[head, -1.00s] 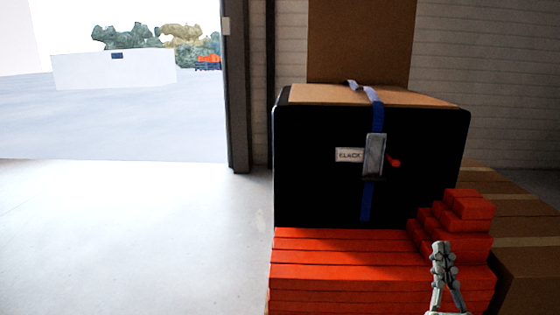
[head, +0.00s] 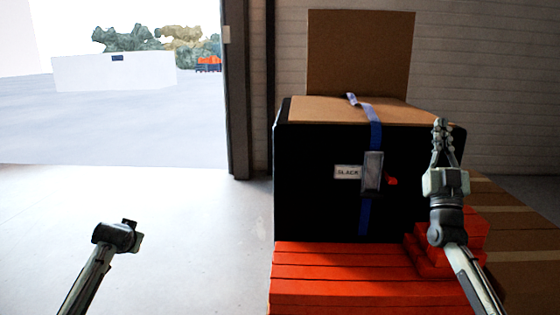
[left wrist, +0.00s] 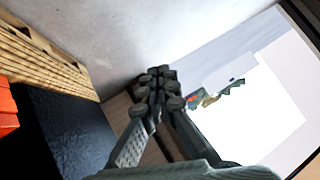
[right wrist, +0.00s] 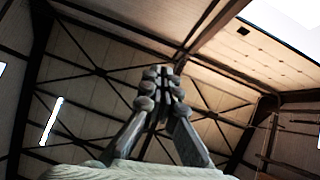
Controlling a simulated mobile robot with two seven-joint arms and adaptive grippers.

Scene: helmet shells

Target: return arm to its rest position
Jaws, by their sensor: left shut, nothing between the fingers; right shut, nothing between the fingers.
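My right gripper (head: 441,128) stands raised in front of the right side of the black box (head: 315,205) in the head view. Its fingers point up, are shut, and hold nothing. In the right wrist view its closed fingertips (right wrist: 164,80) show against the roof beams. My left arm (head: 95,270) comes in at the lower left of the head view, but its fingers are not clear there. In the left wrist view the left gripper's fingers (left wrist: 157,85) are shut and empty.
The black box has a blue strap (head: 375,135) and a label (head: 347,171), and stands on red stacked slabs (head: 330,290). A brown panel (head: 360,50) rises behind it. Brown boxes (head: 525,245) stand at right. Open floor (head: 180,215) lies left, toward a wide doorway.

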